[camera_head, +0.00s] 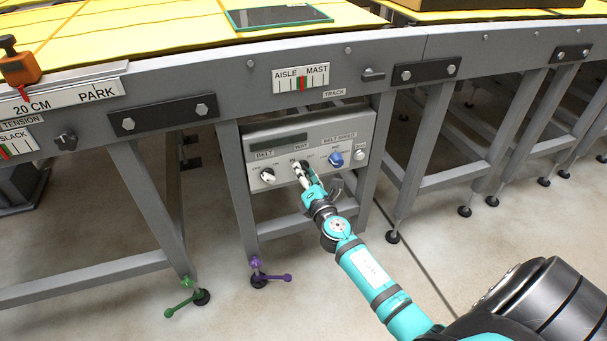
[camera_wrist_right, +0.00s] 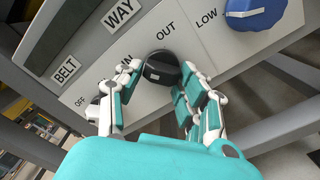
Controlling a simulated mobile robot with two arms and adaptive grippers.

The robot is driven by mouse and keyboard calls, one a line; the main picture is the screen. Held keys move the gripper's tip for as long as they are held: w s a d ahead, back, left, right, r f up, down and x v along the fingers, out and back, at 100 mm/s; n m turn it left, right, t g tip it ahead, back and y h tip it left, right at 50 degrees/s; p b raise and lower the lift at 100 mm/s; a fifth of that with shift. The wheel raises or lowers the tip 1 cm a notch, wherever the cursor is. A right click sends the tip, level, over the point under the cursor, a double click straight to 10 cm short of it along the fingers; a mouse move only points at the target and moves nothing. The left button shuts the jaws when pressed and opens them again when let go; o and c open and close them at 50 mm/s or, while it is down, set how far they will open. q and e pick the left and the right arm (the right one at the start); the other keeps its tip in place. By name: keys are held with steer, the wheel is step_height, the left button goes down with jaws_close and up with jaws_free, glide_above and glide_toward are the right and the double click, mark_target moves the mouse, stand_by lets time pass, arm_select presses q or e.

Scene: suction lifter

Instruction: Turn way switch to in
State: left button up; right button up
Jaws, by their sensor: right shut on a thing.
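The way switch is a round black knob (camera_wrist_right: 161,67) under the WAY label, between the IN and OUT marks. It sits on the grey control panel (camera_head: 318,133) under the conveyor. My right gripper (camera_head: 304,174) reaches up to the panel from the lower right. In the wrist view its fingers (camera_wrist_right: 160,82) are on both sides of the knob, shut on it. Part of the IN mark is hidden behind the left finger. I cannot tell which mark the knob points to. In the head view the gripper largely covers the knob. My left gripper is not in view.
The belt knob (camera_head: 267,174) is left of the way switch, and the blue belt speed knob (camera_head: 335,159) is right of it. A small white-grey button (camera_head: 359,155) is at the panel's right. Grey frame legs (camera_head: 238,185) flank the panel; a purple-handled foot (camera_head: 262,272) stands below.

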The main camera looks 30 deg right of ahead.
steer(key=shift+n, duration=0.8)
steer(key=shift+f, duration=0.1)
steer(key=o, duration=1.1)
steer(key=v, duration=1.2)
steer(key=shift+s+d, duration=0.1)
